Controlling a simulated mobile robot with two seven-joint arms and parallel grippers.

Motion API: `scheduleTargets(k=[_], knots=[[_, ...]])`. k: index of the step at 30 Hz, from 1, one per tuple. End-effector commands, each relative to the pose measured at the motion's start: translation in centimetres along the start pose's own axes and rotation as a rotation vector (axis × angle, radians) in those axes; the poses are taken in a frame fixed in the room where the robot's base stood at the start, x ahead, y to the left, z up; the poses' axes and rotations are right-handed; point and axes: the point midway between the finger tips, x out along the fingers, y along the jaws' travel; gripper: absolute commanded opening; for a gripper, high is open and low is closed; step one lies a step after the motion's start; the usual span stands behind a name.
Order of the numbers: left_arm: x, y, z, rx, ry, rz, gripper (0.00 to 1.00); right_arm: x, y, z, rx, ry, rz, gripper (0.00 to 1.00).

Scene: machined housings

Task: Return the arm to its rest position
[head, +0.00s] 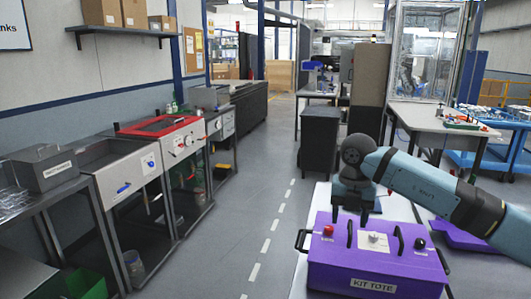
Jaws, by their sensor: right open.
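My right arm (430,190) comes in from the right edge and reaches over the table. My right gripper (363,216) hangs at its end, pointing down, open, with nothing seen between its fingers. It appears behind the top of a purple box labelled KIT TOTE (378,262); I cannot tell whether they touch. The tote has black side handles, upright black handles, a red knob, a white plate and a dark knob on top. My left gripper is not in view.
The tote stands on a white table (320,205). Another purple piece (462,238) lies to the right, partly behind my arm. A dark cabinet (319,140) stands beyond. Metal sinks and benches (130,170) line the left wall. The grey aisle floor (262,190) is clear.

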Motion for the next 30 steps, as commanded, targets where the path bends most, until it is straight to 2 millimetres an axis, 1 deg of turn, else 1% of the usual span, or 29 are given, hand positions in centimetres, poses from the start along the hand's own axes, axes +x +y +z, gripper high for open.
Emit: scheduleTargets(k=[1,3,5,8,9,11,13,16,18,21,23,24,26,27,29,30], knots=[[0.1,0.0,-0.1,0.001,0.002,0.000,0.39,1.5,1.1,-1.1,-0.035,0.039,0.047,0.57],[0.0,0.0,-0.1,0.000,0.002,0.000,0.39,3.2,2.9,-2.8,-0.086,0.096,0.133,0.57],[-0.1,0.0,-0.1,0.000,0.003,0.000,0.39,4.5,4.3,-4.2,-0.126,0.143,0.211,0.57],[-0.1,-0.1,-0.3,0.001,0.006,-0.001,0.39,6.5,6.8,-7.1,-0.185,0.231,0.358,0.57],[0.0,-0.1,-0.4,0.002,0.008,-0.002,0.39,7.2,7.8,-8.4,-0.205,0.268,0.424,0.57],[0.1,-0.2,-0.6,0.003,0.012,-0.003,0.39,8.2,9.3,-10.4,-0.231,0.326,0.534,0.57],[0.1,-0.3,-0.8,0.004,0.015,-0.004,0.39,9.1,11.1,-13.0,-0.249,0.401,0.684,0.57],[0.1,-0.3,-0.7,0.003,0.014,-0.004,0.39,9.7,13.5,-16.8,-0.236,0.510,0.937,0.57],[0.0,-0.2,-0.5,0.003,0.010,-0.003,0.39,9.5,14.7,-18.8,-0.191,0.575,1.125,0.57],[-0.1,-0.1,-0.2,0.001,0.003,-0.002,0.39,9.1,15.5,-20.7,-0.074,0.646,1.378,0.57],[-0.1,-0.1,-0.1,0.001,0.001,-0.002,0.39,8.9,15.5,-21.2,0.026,0.675,1.516,0.57],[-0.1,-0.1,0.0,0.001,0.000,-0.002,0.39,8.9,15.3,-21.4,0.104,0.689,1.602,0.57],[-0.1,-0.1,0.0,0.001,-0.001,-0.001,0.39,9.2,14.7,-21.3,0.238,0.699,1.717,0.57],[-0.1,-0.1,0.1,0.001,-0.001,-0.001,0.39,9.6,14.2,-21.1,0.338,0.701,1.784,0.57],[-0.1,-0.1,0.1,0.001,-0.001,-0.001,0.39,10.5,13.1,-20.8,0.501,0.695,1.866,0.57],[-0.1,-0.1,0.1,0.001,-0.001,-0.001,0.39,11.3,12.2,-20.4,0.618,0.686,1.909,0.57]])
